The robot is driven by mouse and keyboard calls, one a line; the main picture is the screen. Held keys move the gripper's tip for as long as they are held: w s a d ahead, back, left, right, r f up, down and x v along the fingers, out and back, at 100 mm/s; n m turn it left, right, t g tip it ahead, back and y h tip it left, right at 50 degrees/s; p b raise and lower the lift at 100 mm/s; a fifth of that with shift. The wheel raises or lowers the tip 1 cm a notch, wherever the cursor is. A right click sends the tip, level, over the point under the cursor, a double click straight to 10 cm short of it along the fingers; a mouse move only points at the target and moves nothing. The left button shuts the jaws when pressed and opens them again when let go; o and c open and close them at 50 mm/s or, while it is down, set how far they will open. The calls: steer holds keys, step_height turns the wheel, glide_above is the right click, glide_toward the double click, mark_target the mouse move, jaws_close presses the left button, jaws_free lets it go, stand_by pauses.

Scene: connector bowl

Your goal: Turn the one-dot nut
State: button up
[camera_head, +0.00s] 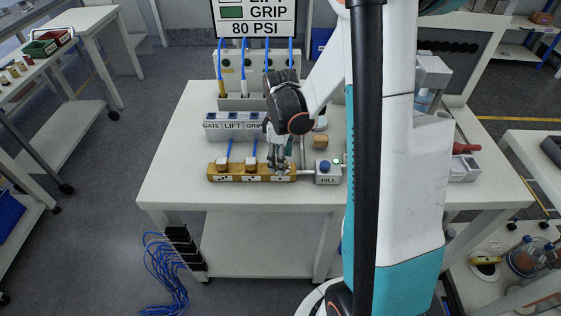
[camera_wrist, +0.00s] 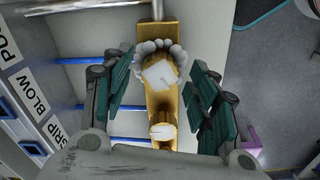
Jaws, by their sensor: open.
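A brass manifold bar (camera_head: 238,178) lies across the table front, with nuts along it and small dotted labels too small to count. My gripper (camera_head: 279,163) points down over its right end. In the wrist view my gripper (camera_wrist: 163,82) is open, one green-padded finger on each side of the bar. Between the fingers is a nut with a white square top and a lobed grey collar (camera_wrist: 158,72). I cannot tell whether the fingers touch it. Another brass nut (camera_wrist: 162,131) stands nearer the palm, outside the fingertips. My gripper hides the right nut in the head view.
A grey FILL box (camera_head: 328,172) stands right of the bar, joined by a silver pipe (camera_wrist: 97,5). A labelled grey block (camera_head: 232,126) stands behind. Blue tubes run between block and bar. A PSI sign (camera_head: 254,18) is at the back. The table front left (camera_head: 175,180) is clear.

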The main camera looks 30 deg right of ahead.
steer(key=shift+f, duration=0.45)
steer(key=c, duration=1.1)
steer(key=shift+o, duration=0.2)
